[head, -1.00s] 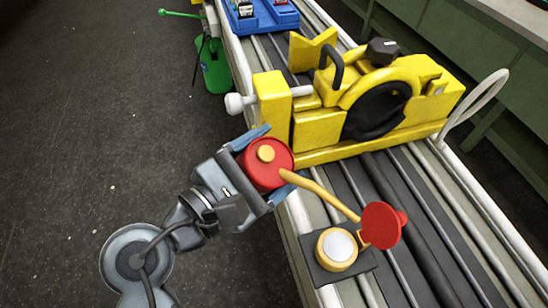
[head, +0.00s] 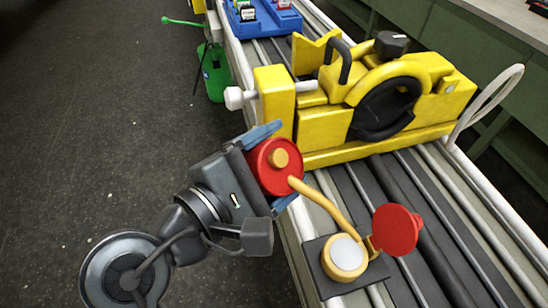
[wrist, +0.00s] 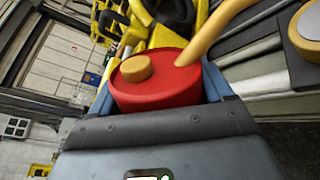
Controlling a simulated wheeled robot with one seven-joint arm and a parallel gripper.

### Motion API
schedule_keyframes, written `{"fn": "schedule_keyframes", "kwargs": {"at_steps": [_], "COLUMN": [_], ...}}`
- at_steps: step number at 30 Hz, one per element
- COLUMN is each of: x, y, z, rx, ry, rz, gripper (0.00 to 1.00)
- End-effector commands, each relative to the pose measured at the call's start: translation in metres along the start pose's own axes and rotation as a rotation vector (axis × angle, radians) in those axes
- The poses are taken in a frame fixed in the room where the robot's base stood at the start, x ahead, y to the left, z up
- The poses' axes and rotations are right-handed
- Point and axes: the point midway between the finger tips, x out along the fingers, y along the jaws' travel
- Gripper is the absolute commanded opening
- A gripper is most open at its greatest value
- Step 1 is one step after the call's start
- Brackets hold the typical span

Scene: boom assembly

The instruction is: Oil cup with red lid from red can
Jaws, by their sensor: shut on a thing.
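My gripper (head: 264,168) is shut on the red can (head: 266,170), a round can with a yellow cap and a long yellow spout. In the wrist view the red can (wrist: 160,82) sits between the blue fingers. The spout (head: 325,204) points right and down, and its tip is close to the cup in the head view. The oil cup (head: 345,257) is yellow with a pale round top and sits on a dark square plate. Its red lid (head: 397,230) stands tilted open on the cup's right side. Whether the tip touches the cup I cannot tell.
A yellow machine block (head: 325,128) with a black ring and knob stands on the roller conveyor (head: 440,215) behind the can. A blue tray (head: 265,20) lies further back. A green can (head: 215,75) is left of the conveyor. The floor at left is clear.

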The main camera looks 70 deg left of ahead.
Motion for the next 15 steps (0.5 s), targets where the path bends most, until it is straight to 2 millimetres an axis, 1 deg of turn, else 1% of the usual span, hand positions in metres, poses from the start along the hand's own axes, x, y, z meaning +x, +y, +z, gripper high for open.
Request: {"fn": "schedule_keyframes", "kwargs": {"at_steps": [1, 3, 15], "x": [0.0, 0.0, -0.002], "y": [0.003, 0.004, 0.01], "z": [0.006, 0.011, 0.029], "rx": [0.028, 0.069, 0.262], "ry": [0.003, 0.011, 0.051], "rz": [0.0, 0.0, 0.0], "gripper": [0.43, 0.43, 0.43]}}
